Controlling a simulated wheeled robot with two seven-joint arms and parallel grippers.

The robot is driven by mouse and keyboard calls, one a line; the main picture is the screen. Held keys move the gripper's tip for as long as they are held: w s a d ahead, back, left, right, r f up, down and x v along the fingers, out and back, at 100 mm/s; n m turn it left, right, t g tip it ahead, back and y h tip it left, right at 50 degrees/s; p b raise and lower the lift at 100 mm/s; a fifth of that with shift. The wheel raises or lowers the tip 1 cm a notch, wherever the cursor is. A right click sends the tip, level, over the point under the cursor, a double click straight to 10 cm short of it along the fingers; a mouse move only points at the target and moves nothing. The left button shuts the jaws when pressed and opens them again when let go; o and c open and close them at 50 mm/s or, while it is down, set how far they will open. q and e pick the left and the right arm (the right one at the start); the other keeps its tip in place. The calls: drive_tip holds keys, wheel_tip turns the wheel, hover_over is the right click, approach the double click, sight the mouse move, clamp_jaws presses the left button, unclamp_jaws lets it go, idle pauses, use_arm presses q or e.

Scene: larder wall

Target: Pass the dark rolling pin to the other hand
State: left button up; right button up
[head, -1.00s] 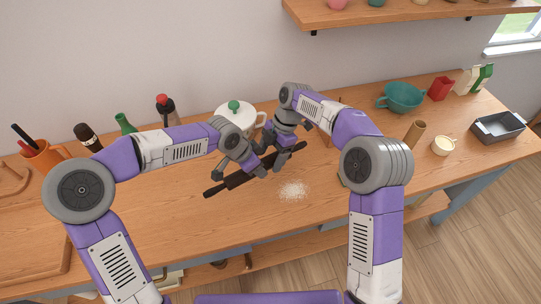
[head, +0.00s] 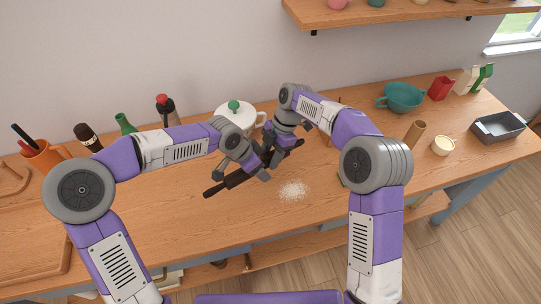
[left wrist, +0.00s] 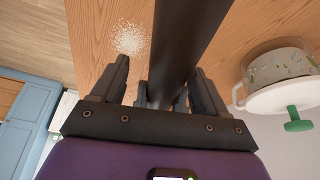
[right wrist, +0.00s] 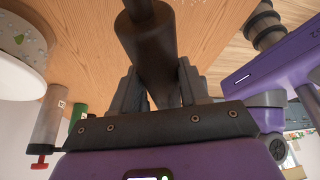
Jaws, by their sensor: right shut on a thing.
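The dark rolling pin (head: 234,180) is held above the table, slanting from lower left to upper right in the head view. My right gripper (head: 281,148) is shut on it toward its upper right end; in the right wrist view the pin (right wrist: 150,45) runs between the close fingers (right wrist: 160,88). My left gripper (head: 264,166) is at the pin's middle, close beside the right one. In the left wrist view its fingers (left wrist: 160,85) stand apart on both sides of the pin (left wrist: 180,35), with a gap showing. The exact finger contacts are partly hidden in the head view.
White powder (head: 292,190) lies on the wooden table (head: 150,235) below the grippers. A white pot with a green knob (head: 234,105) stands just behind. Bottles and an orange utensil pot (head: 42,156) are at left; a teal bowl (head: 404,97) and grey tin (head: 498,127) at right.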

use_arm(q)
drive_tip(key=shift+a, duration=0.1)
drive_tip(key=shift+r, duration=0.2)
drive_tip(key=v, duration=1.1)
drive_tip(key=shift+r, duration=0.3)
drive_tip(key=shift+a, duration=0.1)
